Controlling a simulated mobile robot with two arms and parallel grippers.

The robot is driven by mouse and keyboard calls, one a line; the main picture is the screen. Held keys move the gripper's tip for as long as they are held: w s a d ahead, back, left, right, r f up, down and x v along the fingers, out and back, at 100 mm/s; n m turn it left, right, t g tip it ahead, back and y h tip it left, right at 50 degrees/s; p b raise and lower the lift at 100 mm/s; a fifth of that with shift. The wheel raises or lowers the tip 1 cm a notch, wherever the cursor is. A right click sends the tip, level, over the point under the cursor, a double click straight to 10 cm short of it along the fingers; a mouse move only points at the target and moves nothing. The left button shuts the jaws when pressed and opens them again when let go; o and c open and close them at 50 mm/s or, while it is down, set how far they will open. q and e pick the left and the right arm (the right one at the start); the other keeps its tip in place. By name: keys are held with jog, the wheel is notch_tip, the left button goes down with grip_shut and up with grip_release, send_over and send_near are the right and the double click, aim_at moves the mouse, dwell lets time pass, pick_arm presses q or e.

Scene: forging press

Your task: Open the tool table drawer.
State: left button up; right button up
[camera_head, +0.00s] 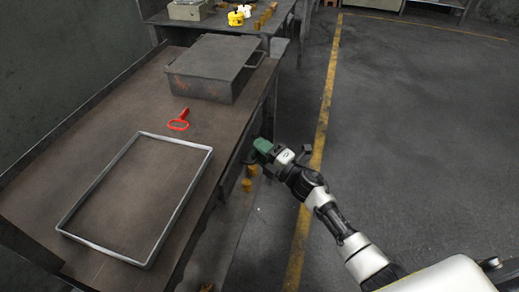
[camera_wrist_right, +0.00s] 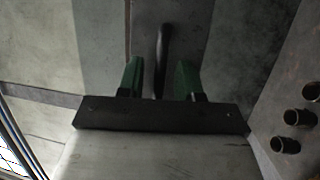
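The tool table (camera_head: 100,115) runs along the left in the head view, and its right side faces the floor. My right gripper (camera_head: 262,148), with green fingers, is at this side, below the tabletop edge. In the right wrist view a dark curved handle (camera_wrist_right: 162,50) stands between the two green fingers of the right gripper (camera_wrist_right: 158,78). Gaps show on both sides of the handle, so the fingers are open around it. The drawer front behind it is grey and partly hidden; how far it is out cannot be told. My left gripper is not in view.
A metal box (camera_head: 212,68), a red-handled tool (camera_head: 180,121) and an empty rectangular frame (camera_head: 143,262) are on the tabletop. Short brown cylinders (camera_head: 246,185) show beside the table, below its edge. The floor (camera_head: 420,110) to the right is clear, with yellow lines.

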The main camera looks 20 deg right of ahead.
jog(key=shift+w+a, duration=0.1)
jog(key=shift+a, duration=0.05)
jog(key=shift+c, duration=0.4)
grip_shut()
